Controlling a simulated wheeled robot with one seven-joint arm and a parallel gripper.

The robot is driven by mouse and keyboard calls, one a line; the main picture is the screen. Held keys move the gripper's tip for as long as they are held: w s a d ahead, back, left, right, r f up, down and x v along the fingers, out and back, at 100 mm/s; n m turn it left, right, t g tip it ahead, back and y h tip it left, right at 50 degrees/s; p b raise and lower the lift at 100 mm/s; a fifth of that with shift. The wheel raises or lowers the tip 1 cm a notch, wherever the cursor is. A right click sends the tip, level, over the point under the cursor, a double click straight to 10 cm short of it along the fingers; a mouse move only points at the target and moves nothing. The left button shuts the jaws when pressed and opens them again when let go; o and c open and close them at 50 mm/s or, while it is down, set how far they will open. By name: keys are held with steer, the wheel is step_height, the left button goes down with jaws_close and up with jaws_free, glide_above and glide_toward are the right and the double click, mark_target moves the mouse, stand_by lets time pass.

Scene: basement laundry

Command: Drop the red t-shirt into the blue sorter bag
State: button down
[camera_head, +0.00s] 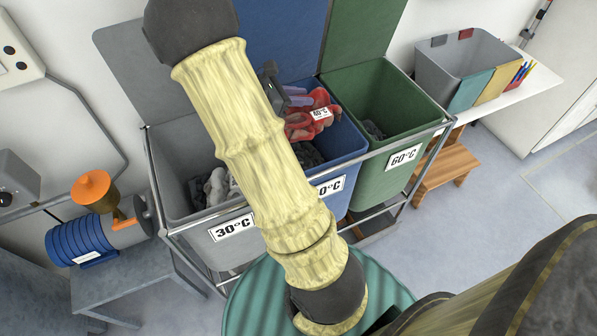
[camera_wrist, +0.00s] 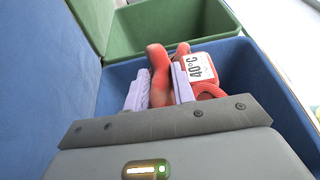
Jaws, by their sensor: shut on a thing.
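The red t-shirt (camera_head: 302,127) hangs bunched in my gripper (camera_head: 298,100), over the mouth of the blue sorter bag (camera_head: 347,165). A white 40°C tag shows on the shirt. In the wrist view the shirt (camera_wrist: 157,62) is pinched between the two lavender fingers of my gripper (camera_wrist: 160,88). The blue bag's walls (camera_wrist: 240,58) surround it there. The shirt's underside is hidden, so I cannot tell whether it touches the dark laundry inside. My arm covers part of the blue bag and its label in the head view.
The grey 30°C bag (camera_head: 185,170) stands left of the blue one, the green 60°C bag (camera_head: 385,88) right. A metal frame (camera_head: 425,130) holds them, with raised lids behind. A teal round container (camera_head: 250,300) stands in front. Open floor lies to the right.

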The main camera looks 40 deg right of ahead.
steer(key=shift+f, duration=0.15)
steer(key=c, duration=1.1)
jaws_free()
steer(key=p+v, duration=0.2)
steer(key=v, duration=1.5)
steer(key=shift+w+a, duration=0.1)
steer(key=shift+a, duration=0.1)
steer(key=shift+f, duration=0.1)
